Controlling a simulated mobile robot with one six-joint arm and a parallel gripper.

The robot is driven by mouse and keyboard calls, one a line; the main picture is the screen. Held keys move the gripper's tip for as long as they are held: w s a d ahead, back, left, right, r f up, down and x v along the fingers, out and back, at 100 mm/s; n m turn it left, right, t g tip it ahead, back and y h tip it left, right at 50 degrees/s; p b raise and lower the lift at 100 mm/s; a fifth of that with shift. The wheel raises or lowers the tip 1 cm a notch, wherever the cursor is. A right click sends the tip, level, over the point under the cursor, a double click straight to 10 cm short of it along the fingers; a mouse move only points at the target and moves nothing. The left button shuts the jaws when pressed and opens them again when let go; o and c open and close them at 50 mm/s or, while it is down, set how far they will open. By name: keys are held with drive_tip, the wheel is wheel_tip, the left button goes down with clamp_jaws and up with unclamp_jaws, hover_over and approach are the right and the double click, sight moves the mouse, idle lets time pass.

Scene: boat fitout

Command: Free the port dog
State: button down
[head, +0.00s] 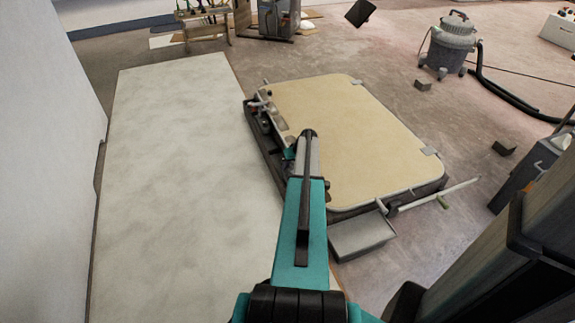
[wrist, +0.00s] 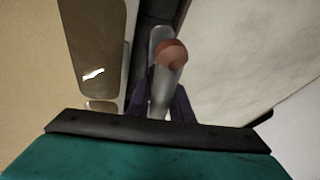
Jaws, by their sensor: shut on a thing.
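In the wrist view, a pale grey lever with a reddish-brown rounded end, which looks like the port dog (wrist: 172,55), stands between the dark fingers of my gripper (wrist: 164,104). The gripper is shut on the lever, with the rounded end sticking out beyond the fingers. In the head view, my arm reaches to the left edge of a dark-framed hatch with a cream panel (head: 355,145). My own arm covers the fingertips and the held lever there. I cannot tell the lever's exact angle.
A long whitish surface (head: 175,160) lies left of the hatch. Small fittings (head: 264,112) line the hatch's far left edge. A vacuum (head: 450,45) stands far right.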

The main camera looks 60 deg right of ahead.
drive_tip(key=shift+d+m+h+p, duration=0.15)
drive_tip(key=shift+m+h+p, duration=0.25)
drive_tip(key=shift+m, duration=0.6)
drive_tip(key=c, duration=1.6)
unclamp_jaws()
drive_tip(key=shift+s+r, duration=0.1)
drive_tip(key=p+v, duration=0.2)
drive_tip(key=v, duration=1.1)
drive_tip(key=shift+s+r+p, duration=0.1)
drive_tip(key=shift+r+p, duration=0.25)
drive_tip(key=shift+p, duration=0.05)
